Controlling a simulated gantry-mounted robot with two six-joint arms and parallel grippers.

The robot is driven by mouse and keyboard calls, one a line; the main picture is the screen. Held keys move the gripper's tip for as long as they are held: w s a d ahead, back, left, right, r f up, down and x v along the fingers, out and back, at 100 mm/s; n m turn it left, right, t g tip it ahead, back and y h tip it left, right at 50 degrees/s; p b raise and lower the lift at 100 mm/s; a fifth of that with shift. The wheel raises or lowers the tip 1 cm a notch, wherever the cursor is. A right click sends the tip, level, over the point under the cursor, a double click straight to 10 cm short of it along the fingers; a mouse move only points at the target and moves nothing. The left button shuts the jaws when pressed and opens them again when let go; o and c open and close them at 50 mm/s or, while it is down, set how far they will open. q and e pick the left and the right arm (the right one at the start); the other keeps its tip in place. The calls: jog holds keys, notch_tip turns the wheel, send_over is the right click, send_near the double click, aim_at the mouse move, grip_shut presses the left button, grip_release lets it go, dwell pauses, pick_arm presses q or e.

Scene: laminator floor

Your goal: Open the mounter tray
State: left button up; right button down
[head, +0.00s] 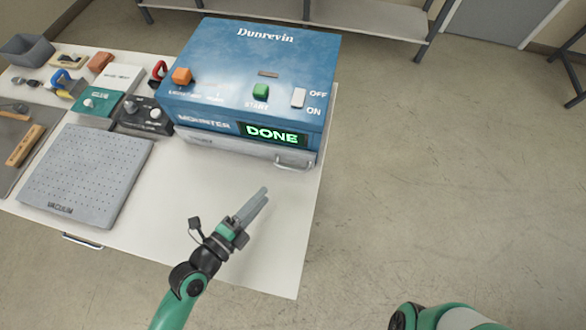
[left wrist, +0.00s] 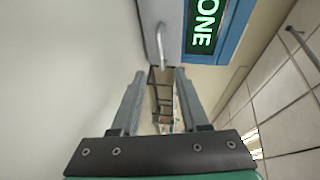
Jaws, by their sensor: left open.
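The blue mounter (head: 245,60) stands at the back of the table, its green display (head: 273,135) reading DONE. Its pale tray (head: 225,143) is shut flush below, with a metal bar handle (head: 294,164) at the right of the front. My left gripper (head: 264,194) is open and empty over the table, in front of and a little left of the handle, apart from it. In the left wrist view, the handle (left wrist: 160,45) lies just beyond the open fingertips (left wrist: 160,72). Part of my right arm shows at the lower right; its gripper is out of view.
A grey vacuum plate (head: 85,175) lies on the table's left. Small boxes, tools and a black control box (head: 143,115) crowd the back left. The white table (head: 190,215) is bare before the mounter. Open floor (head: 440,170) lies right of its edge.

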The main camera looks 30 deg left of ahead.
pick_arm(q)
jog(key=p+x, duration=0.1)
jog(key=x, duration=1)
jog(key=shift+w+d, duration=0.1)
jog(key=shift+w, duration=0.1)
grip_shut()
dwell(0.9)
